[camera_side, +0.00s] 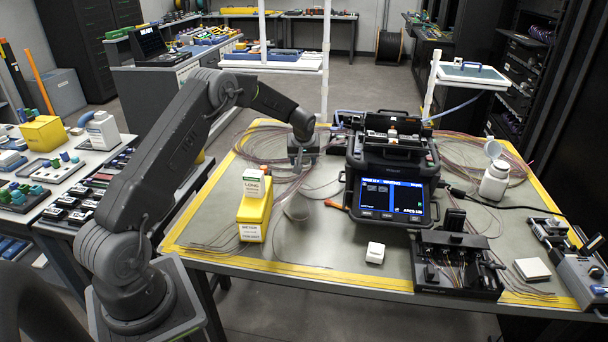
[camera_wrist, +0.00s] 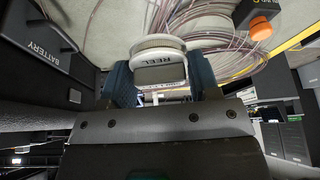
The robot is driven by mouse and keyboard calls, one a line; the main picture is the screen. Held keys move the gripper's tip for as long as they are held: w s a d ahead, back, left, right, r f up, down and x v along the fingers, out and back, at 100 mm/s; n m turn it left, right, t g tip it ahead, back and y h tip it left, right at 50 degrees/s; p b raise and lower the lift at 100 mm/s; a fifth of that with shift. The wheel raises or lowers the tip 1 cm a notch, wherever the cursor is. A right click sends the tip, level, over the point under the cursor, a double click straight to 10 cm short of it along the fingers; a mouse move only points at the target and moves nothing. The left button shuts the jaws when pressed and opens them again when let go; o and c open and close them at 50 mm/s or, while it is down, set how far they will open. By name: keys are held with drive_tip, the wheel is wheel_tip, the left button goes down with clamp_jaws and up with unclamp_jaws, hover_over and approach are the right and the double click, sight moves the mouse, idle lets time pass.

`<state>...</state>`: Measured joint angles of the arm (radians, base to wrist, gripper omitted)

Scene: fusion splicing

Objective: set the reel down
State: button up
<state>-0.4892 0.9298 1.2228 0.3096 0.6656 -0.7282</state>
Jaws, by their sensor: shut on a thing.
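The reel (camera_wrist: 158,62) is a white, round piece with a ridged rim and the label "REEL", seen in the wrist view. My gripper (camera_wrist: 160,88) is shut on it, with one dark blue finger on each side. In the side view my gripper (camera_side: 303,158) hangs over the mat, left of the fusion splicer (camera_side: 390,170). A pale rounded shape (camera_side: 297,208) shows below it there; I cannot tell if this is the reel. Whether the reel touches the mat is not clear.
A yellow block (camera_side: 256,212) with a white box marked "LONG" (camera_side: 254,182) stands left of my gripper. Loose fibre coils (camera_side: 270,145) lie behind. Grey mat (camera_side: 320,250) is bare at the front.

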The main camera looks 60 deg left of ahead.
drive_tip(key=s+d+r+m, duration=0.2)
drive_tip(key=s+d+r, duration=0.1)
drive_tip(key=s+d, duration=1.3)
hover_over(330, 247)
drive_tip(key=s, duration=0.1)
drive_tip(key=shift+t+h, duration=0.4)
wheel_tip(330, 247, down, 7)
drive_tip(key=shift+s+r, duration=0.1)
drive_tip(key=shift+s, duration=0.05)
drive_tip(key=shift+w+d+f, duration=0.2)
drive_tip(key=shift+d+f, duration=0.2)
drive_tip(key=shift+f, duration=1.8)
drive_tip(key=shift+f, duration=0.15)
drive_tip(key=o, duration=0.9)
